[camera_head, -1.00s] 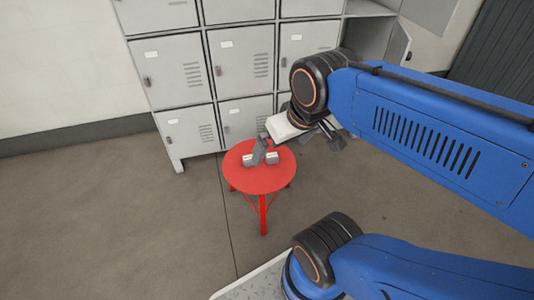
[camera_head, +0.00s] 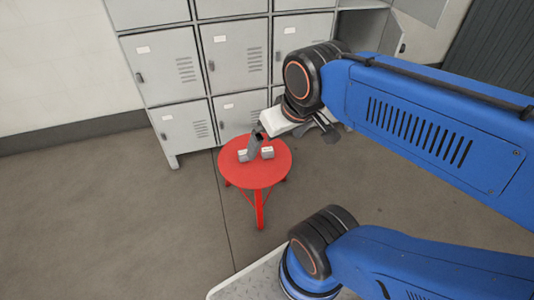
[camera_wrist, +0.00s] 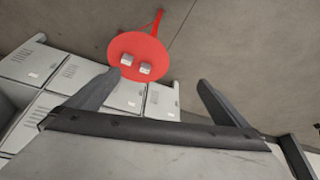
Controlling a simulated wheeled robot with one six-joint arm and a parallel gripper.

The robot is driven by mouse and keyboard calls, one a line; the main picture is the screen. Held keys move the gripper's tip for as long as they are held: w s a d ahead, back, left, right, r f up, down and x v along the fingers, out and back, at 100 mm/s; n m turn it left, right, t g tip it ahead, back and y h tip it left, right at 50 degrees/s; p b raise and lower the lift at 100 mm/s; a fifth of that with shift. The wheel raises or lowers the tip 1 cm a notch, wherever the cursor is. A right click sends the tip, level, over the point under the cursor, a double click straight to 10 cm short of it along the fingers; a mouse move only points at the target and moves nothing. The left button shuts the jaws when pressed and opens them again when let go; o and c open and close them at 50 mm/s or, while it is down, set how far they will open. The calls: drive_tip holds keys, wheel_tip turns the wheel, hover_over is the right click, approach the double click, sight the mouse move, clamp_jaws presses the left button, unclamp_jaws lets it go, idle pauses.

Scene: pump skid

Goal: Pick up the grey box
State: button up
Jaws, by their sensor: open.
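Two small grey boxes with pale tops sit apart on a round red stool (camera_head: 255,175). In the head view one box (camera_head: 243,154) is on the left and the other box (camera_head: 267,153) on the right. Both also show in the wrist view, one box (camera_wrist: 126,60) and the other box (camera_wrist: 145,68). I cannot tell which is the task's. My gripper (camera_wrist: 157,77) is open and empty, its fingers spread wide. In the head view one finger overlaps the stool top beside the left box; the boxes lie beyond the fingertips in the wrist view.
Grey lockers (camera_head: 235,55) stand against the wall just behind the stool, with an open locker door at upper right. The floor (camera_head: 110,220) left of the stool is clear.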

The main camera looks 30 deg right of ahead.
drive_tip(key=c, duration=0.7)
drive_tip(key=shift+w+d, duration=0.1)
drive_tip(key=shift+w, duration=0.25)
drive_tip(key=c, duration=0.4)
drive_tip(key=n+g+h, duration=0.4)
drive_tip(key=n+g, duration=0.2)
drive_tip(key=n, duration=0.8)
hover_over(267, 150)
drive_tip(key=w+a, duration=0.2)
drive_tip(key=a, duration=0.4)
wheel_tip(267, 150, down, 23)
drive_tip(key=x, duration=1.7)
drive_tip(key=shift+s+d+f, duration=0.1)
drive_tip(key=shift+d+f, duration=0.1)
drive_tip(key=shift+d, duration=0.05)
